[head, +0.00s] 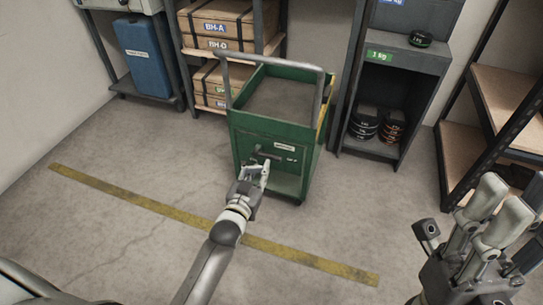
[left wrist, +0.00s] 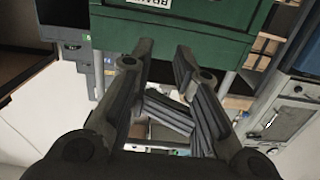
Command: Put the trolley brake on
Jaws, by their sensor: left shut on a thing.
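The green trolley (head: 270,130) stands on the floor in the middle of the head view, with a grey push handle (head: 275,60) above it. A dark brake lever (head: 264,154) sits on its near face, beside a small white label (head: 284,147). My left gripper (head: 256,170) is at that face, shut on the lever, and its fingers partly cover it. In the left wrist view the fingers (left wrist: 160,55) reach up to the green panel (left wrist: 215,32); the lever between them is hard to make out. My right gripper (head: 475,215) is open and empty at the lower right.
A shelf with wooden crates (head: 215,80) and a blue case (head: 143,68) stand behind and left. A grey cabinet with weights (head: 365,128) stands close right of the trolley. A rack (head: 500,95) is far right. Floor with a yellow line (head: 160,208) is clear in front.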

